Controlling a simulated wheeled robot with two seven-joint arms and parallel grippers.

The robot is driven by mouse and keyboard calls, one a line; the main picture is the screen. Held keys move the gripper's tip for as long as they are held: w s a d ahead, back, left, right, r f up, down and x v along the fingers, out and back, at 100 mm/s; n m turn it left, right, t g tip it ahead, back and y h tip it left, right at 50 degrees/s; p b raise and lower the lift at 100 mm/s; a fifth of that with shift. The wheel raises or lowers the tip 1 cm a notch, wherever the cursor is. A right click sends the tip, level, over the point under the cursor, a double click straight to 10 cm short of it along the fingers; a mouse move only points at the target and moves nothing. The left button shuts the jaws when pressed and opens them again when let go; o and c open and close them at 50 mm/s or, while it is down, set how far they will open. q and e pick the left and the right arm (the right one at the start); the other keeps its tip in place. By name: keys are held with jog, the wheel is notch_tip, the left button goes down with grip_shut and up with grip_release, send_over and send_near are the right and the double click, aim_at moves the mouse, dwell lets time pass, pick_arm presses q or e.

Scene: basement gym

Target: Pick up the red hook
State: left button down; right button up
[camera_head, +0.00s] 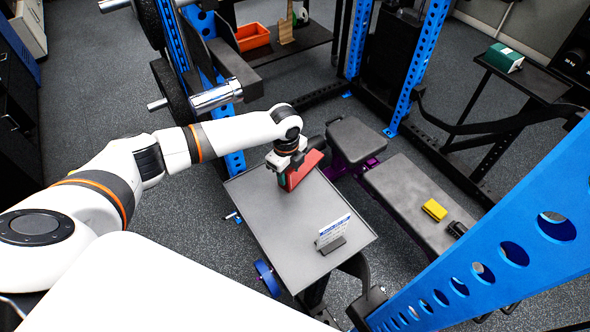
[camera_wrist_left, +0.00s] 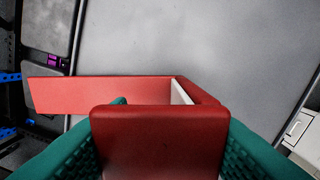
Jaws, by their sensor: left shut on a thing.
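The red hook (camera_head: 305,168) is an angular red piece at the far end of the small grey table (camera_head: 290,220). In the left wrist view the red hook (camera_wrist_left: 160,140) fills the lower middle, with a long arm reaching left and a pale inner face. My left gripper (camera_head: 290,172) is shut on the red hook, with green finger pads (camera_wrist_left: 160,160) on both sides of it. The grey tabletop shows below the hook; I cannot tell whether the hook touches it. My right gripper is not in view.
A small sign in a dark holder (camera_head: 331,237) stands at the table's near right. A padded bench (camera_head: 410,195) to the right holds a yellow block (camera_head: 434,210) and a black item (camera_head: 457,229). Blue rack posts (camera_head: 415,70) stand around. The table's middle is clear.

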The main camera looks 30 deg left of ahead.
pick_arm(q)
notch_tip(320, 180, up, 10)
jog(key=shift+r+b, duration=0.1)
jog(key=shift+b, duration=1.1)
jog(key=shift+s+d+n, duration=0.4)
jog(key=shift+d+n, duration=0.05)
jog(key=shift+n, duration=0.35)
jog(key=s+d+r+n+b, duration=0.1)
jog(key=s+d+n+b, duration=0.1)
jog(key=s+n, duration=0.5)
jog(key=s+d+r+n+b, duration=0.1)
jog(key=s+d+n+b, duration=0.1)
jog(key=s+n, duration=0.5)
jog(key=shift+s+d+n, duration=0.2)
jog(key=shift+d+n, duration=0.7)
jog(key=shift+n, duration=1.6)
